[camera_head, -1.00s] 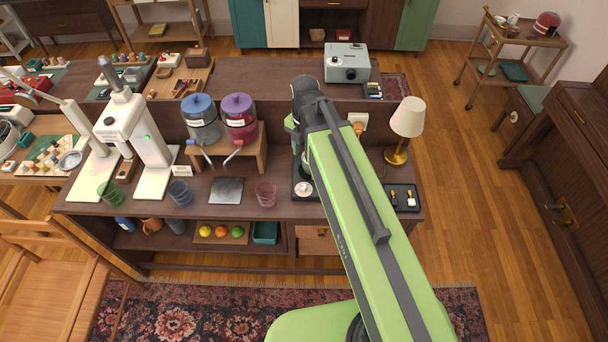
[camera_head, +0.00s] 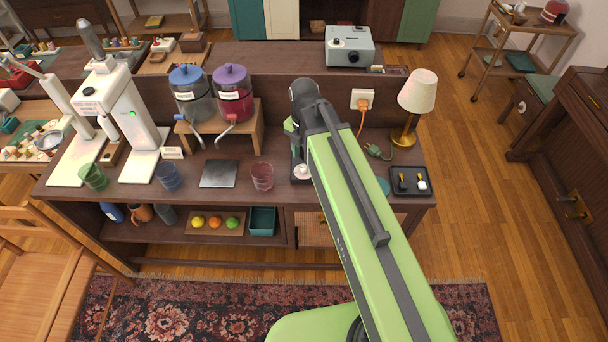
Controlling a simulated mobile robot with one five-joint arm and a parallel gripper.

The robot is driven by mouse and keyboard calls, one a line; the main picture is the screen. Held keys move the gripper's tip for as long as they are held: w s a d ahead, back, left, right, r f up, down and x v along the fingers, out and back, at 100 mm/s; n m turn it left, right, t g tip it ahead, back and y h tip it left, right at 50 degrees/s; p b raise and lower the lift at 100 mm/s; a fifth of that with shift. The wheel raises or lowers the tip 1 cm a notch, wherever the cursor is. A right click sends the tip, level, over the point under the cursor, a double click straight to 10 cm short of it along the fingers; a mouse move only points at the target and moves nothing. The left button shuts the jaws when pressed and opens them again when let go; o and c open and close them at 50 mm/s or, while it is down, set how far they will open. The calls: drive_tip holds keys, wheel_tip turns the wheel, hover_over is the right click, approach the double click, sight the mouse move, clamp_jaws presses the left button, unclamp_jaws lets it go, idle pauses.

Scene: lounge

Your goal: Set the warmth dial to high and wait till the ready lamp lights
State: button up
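A pale round piece (camera_head: 302,171), with a small mark on top, sits on a dark base on the counter (camera_head: 225,150). My arm partly covers it, and I cannot tell whether it is the warmth dial. No dial setting can be read. A tall white machine (camera_head: 128,120) at the left shows a small green light; whether this is the ready lamp is unclear. My gripper (camera_head: 296,150) points down from the end of my green arm, just above or behind the pale round piece. Its fingertips are mostly hidden, so its opening and any contact are unclear.
Blue-lidded (camera_head: 193,93) and purple-lidded (camera_head: 233,93) dispensers stand left of my arm. A clear pinkish glass (camera_head: 262,176) is near the gripper. Right of the arm are a lamp (camera_head: 417,92), a loose plug (camera_head: 378,152), a wall socket (camera_head: 361,98) and a black tray (camera_head: 410,189).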

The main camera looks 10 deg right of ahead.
sight(304, 167)
wheel_tip(304, 167, down, 5)
drive_tip(key=b, duration=0.3)
drive_tip(key=shift+f+b, duration=0.1)
drive_tip(key=shift+b, duration=0.2)
drive_tip(key=shift+c, duration=0.4)
clamp_jaws()
